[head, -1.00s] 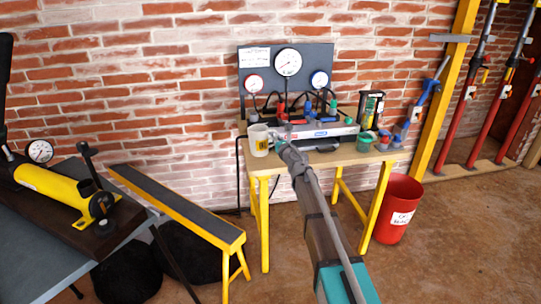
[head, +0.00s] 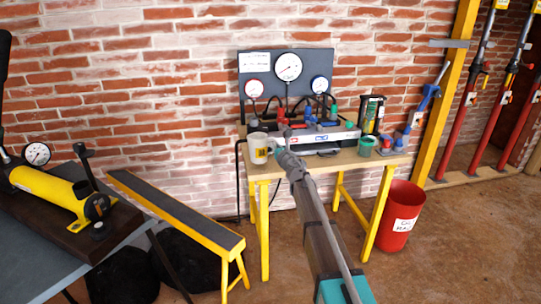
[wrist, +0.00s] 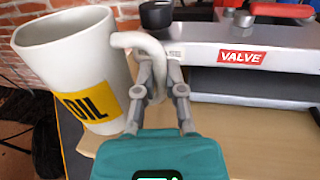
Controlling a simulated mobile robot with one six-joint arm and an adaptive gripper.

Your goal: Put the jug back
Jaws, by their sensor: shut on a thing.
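The white jug (head: 258,149) with a yellow label is at the left end of the wooden table in the head view. In the wrist view the jug (wrist: 75,65) is close on the left, its label reads "OIL", and it looks slightly tilted there. My gripper (wrist: 153,75) is shut on the jug's handle (wrist: 145,45). In the head view my gripper (head: 281,145) is just right of the jug, partly hidden by my arm. I cannot tell whether the jug's base touches the table.
The valve block (wrist: 250,55) stands close to the right of the jug. The gauge panel (head: 287,75) rises behind it. A green cup (head: 366,146) sits on the table's (head: 335,163) right side. A red bin (head: 400,215) stands below. A yellow-edged bench (head: 180,215) stands at the left.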

